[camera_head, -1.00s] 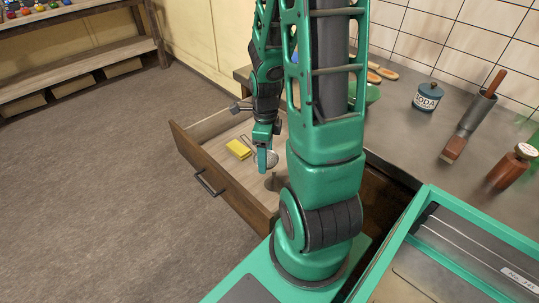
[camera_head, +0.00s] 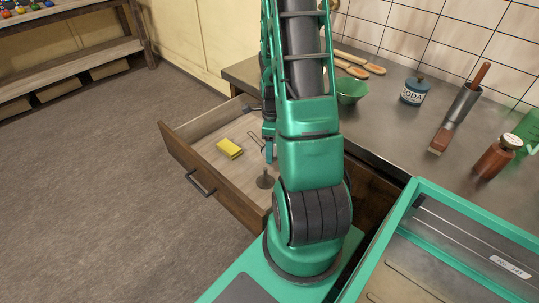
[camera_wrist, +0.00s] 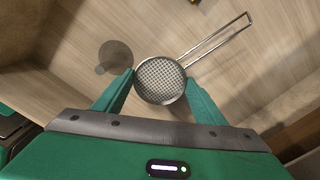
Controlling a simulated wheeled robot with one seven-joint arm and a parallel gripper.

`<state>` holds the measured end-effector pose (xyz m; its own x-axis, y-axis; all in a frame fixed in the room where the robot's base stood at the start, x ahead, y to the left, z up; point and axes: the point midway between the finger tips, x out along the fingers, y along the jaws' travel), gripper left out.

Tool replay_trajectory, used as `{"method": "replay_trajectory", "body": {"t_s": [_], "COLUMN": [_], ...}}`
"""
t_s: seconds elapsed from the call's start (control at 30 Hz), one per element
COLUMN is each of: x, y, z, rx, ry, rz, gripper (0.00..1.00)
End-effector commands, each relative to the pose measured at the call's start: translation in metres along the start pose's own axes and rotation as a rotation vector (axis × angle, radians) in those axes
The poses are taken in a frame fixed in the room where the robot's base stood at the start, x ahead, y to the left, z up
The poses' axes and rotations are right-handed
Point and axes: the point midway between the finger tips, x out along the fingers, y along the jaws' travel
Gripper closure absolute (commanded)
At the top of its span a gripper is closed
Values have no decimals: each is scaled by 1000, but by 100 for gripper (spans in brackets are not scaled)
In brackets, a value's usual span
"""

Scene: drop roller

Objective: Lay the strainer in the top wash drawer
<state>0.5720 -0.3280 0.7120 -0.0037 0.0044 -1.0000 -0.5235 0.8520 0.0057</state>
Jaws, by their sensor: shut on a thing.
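The strainer is a round mesh bowl (camera_wrist: 158,80) with a long wire handle pointing up and right in the wrist view. My gripper (camera_wrist: 160,79) has a finger on each side of the bowl and is shut on it. The open top drawer (camera_head: 183,158) has pale wood inside and a dark front with a handle. The strainer is above or on its floor; I cannot tell if it touches. In the head view my arm hides the bowl, and only part of the wire handle (camera_head: 256,139) shows. My gripper (camera_head: 269,150) is partly hidden there.
A yellow sponge (camera_head: 229,148) lies in the drawer. A dark round-based thing with a stem (camera_head: 265,180) stands near the drawer's front right, beside the strainer in the wrist view (camera_wrist: 115,55).

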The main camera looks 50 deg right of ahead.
Motion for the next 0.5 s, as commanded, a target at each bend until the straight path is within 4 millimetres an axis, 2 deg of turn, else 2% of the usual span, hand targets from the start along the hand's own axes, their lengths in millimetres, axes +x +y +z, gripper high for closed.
{"method": "replay_trajectory", "body": {"t_s": [0.27, 0.5], "x": [32, 34], "y": [0, 0], "z": [-1, 0], "rx": [1, 0], "ry": [1, 1], "rz": [2, 0], "gripper": [61, 61]}}
